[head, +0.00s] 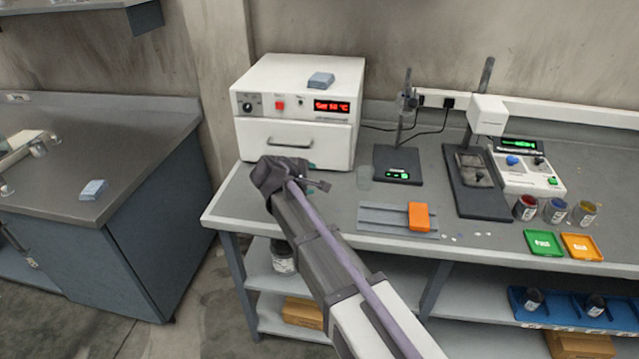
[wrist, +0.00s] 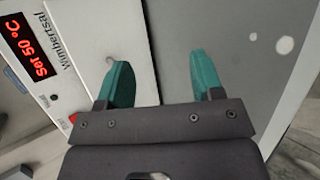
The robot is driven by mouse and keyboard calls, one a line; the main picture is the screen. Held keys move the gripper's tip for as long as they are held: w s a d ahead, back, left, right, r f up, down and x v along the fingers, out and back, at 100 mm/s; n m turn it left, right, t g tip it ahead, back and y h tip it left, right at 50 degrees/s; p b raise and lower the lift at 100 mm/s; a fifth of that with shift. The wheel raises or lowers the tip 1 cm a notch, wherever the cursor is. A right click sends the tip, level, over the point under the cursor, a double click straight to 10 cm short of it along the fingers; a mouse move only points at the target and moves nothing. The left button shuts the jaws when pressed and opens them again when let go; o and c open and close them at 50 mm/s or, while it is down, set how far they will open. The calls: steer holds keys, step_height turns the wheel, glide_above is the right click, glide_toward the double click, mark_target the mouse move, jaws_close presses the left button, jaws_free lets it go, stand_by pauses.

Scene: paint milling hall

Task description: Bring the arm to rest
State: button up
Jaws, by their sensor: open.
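My gripper (wrist: 158,82) shows in the wrist view with its two teal fingers spread apart and nothing between them. Past the fingers lie the white front of the oven (wrist: 90,30) and the grey bench top. In the head view my arm reaches from the lower right toward the bench's left end. Its wrist stands in front of the white oven (head: 335,135), near the drawer's lower left. The fingers are mostly hidden there behind the wrist. The oven's red display reads "Set 50 °C", and its drawer looks shut.
Paint jars (head: 555,210), a green tray (head: 543,243) and an orange tray (head: 581,247) are farther right. A blue-grey box (head: 321,80) lies atop the oven.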

steer(key=shift+s+d+f+m+g, duration=0.4)
steer(key=shift+s+d+m, duration=0.1)
steer(key=shift+s+d, duration=0.15)
steer(key=s+m, duration=0.1)
steer(key=s+f+m+g, duration=0.1)
steer(key=s, duration=0.1)
steer(key=s+f+m+g+y, duration=0.1)
steer(key=shift+s+d+f, duration=0.1)
steer(key=shift+s+d, duration=0.1)
steer(key=shift+s, duration=0.05)
steer(key=s+d+f+m+g+y, duration=0.2)
steer(key=s+d+m, duration=0.3)
steer(key=s+d, duration=0.3)
steer(key=s+d+f+m+g+y, duration=0.2)
steer(key=s+d+m, duration=0.3)
steer(key=s+d, duration=0.3)
steer(key=s+g+y, duration=0.1)
steer(key=s, duration=0.3)
steer(key=shift+g+y, duration=0.3)
steer(key=shift+g, duration=0.1)
